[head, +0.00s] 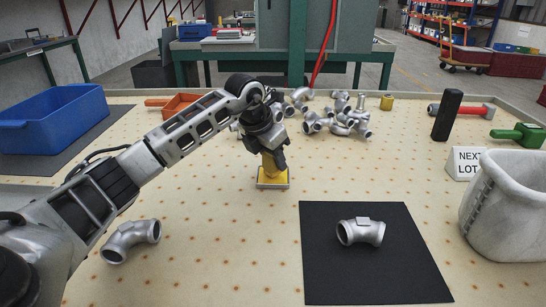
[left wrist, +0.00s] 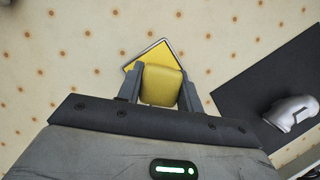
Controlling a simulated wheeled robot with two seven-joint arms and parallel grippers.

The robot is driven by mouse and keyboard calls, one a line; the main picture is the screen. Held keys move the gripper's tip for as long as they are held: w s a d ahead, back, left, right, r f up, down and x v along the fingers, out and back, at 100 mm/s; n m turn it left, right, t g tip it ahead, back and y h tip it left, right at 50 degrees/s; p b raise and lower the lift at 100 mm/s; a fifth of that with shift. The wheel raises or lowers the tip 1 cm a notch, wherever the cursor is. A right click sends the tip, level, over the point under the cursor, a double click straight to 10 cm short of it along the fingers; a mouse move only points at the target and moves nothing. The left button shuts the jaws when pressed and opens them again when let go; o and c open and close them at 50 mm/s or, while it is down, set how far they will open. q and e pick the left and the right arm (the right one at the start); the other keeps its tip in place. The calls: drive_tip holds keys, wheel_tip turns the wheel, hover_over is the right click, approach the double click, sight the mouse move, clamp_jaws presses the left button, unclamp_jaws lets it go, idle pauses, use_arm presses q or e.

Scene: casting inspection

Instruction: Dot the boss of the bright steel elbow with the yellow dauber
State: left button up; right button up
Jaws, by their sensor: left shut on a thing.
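My left gripper (head: 271,160) is shut on the yellow dauber (left wrist: 160,86), whose yellow body shows between the two fingers in the left wrist view. The dauber (head: 270,167) is upright over a square yellow pad with a grey rim (head: 273,182); I cannot tell whether its lower end touches the pad. The pad also shows in the left wrist view (left wrist: 150,51). A bright steel elbow (head: 360,231) with a flat raised boss on top lies on the black mat (head: 375,280), right of the gripper. Part of it shows in the left wrist view (left wrist: 290,113). My right gripper is out of view.
Another grey elbow (head: 131,240) lies at the front left, near my left arm. A pile of metal fittings (head: 340,120) is at the back. A blue bin (head: 60,118) is at left; a "NEXT LOT" sign (head: 465,162) and white bin (head: 508,210) stand at right. The table between pad and mat is clear.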

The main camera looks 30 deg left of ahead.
use_arm(q)
drive_tip(key=shift+r+p, duration=2.35)
drive_tip(key=shift+r, duration=0.9)
drive_tip(key=shift+f, duration=0.1)
